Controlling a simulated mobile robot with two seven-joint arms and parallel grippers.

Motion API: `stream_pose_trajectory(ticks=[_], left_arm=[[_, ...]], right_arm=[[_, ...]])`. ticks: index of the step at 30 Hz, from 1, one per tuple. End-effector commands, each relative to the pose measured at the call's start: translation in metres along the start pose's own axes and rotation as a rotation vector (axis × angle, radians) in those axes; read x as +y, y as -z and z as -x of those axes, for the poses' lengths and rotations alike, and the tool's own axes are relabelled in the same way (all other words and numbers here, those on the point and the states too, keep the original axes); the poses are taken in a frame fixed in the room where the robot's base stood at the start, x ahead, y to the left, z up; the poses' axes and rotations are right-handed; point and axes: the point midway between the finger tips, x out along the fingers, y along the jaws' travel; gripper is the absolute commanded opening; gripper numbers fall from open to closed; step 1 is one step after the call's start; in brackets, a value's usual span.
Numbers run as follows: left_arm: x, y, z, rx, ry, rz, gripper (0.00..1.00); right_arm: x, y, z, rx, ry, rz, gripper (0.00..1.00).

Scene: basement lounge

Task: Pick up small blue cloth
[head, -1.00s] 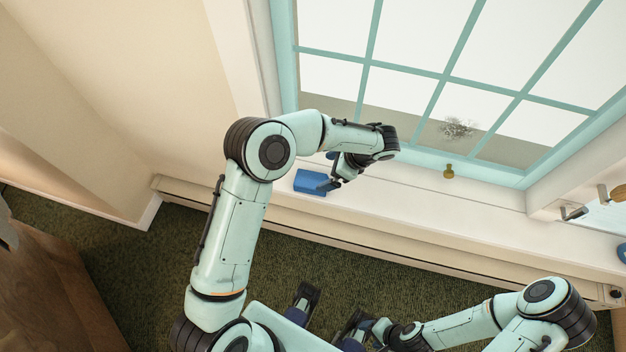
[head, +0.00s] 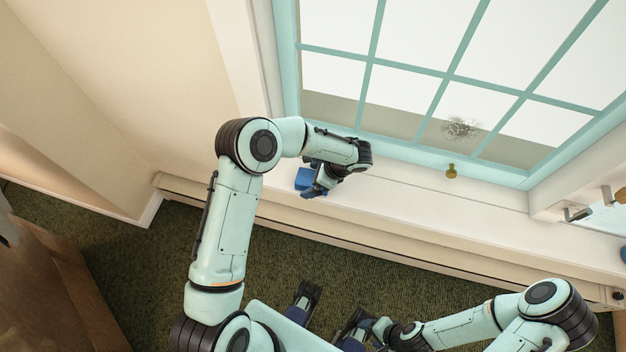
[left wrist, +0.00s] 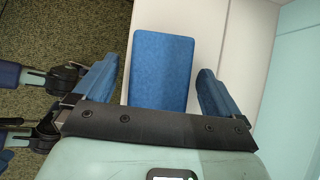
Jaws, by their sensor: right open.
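The small blue cloth (head: 303,177) lies on the white window ledge, looking like a flat, folded rectangular block. In the left wrist view the blue cloth (left wrist: 160,68) lies between the two blue fingers of my left gripper (left wrist: 158,82), with a gap on each side. My left gripper (head: 318,186) is open at the ledge and partly hides the cloth in the head view. I cannot tell how high the fingers are above the ledge. My right gripper (head: 336,301) is open and empty over the dark green carpet, away from the ledge.
The white ledge (head: 410,193) runs below a teal-framed window (head: 440,72). A small brass knob (head: 451,171) stands at the window's lower frame. A beige wall (head: 130,80) closes off the left. A brown wooden piece (head: 60,290) stands at lower left. Carpet (head: 300,255) lies open between.

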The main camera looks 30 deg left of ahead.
Motion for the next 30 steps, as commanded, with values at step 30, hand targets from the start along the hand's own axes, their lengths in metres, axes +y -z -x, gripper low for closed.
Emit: stream_pose_trajectory(ticks=[30], left_arm=[[-0.002, -0.043, 0.067, 0.001, 0.007, 0.004, 0.44]], right_arm=[[-0.001, -0.003, 0.006, -0.008, -0.002, -0.001, 0.61]])
